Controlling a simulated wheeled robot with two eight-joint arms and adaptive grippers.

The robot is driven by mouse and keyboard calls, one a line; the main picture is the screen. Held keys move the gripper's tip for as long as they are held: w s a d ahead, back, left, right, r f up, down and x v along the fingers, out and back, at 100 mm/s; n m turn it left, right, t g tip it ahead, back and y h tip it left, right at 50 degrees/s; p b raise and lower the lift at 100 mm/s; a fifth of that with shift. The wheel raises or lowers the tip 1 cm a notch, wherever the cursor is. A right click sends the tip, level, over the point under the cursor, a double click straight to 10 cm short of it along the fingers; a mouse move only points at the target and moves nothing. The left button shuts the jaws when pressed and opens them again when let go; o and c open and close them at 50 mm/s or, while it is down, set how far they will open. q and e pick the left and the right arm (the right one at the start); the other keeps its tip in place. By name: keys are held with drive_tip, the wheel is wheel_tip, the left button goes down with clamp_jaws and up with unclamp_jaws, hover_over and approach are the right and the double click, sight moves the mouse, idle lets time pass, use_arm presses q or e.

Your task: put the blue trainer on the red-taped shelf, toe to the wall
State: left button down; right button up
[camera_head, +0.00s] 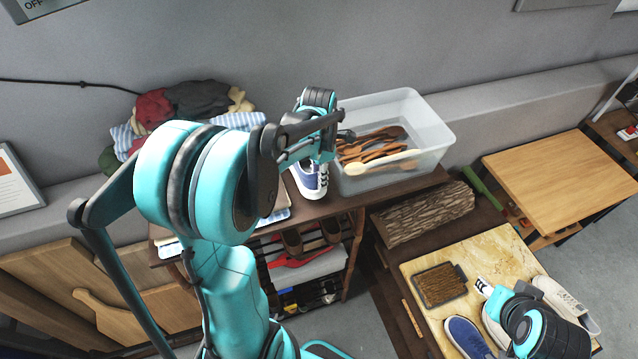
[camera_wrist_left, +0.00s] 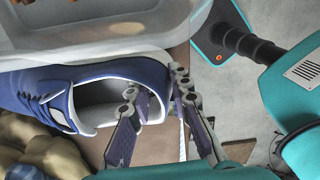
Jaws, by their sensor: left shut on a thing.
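A blue trainer (camera_head: 308,182) with a white sole is at the top of the dark wooden shelf unit, between the clothes and the clear bin. My left gripper (camera_head: 318,152) is above it. In the left wrist view, the gripper (camera_wrist_left: 153,84) is shut on the heel of the trainer (camera_wrist_left: 50,88), one finger inside the opening and one outside. Its toe points left there. I cannot tell whether its sole touches the surface.
The clear bin (camera_head: 432,150) holds wooden utensils, close to the trainer. Another blue shoe (camera_head: 464,335), a white shoe (camera_head: 565,300) and a brush (camera_head: 440,286) lie on the stone-topped table. A log (camera_head: 425,213) is behind them.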

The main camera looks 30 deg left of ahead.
use_arm(q)
drive_tip(key=f, duration=0.1)
drive_tip(key=f+b, duration=0.2)
drive_tip(key=f, duration=0.1)
drive_tip(key=shift+w+a, duration=0.25)
drive_tip(key=shift+w, duration=0.05)
drive_tip(key=shift+r, duration=0.2)
drive_tip(key=shift+s, duration=0.1)
drive_tip(key=shift+d+f, duration=0.1)
drive_tip(key=shift+f, duration=0.05)
drive_tip(key=c, duration=1.4)
unclamp_jaws()
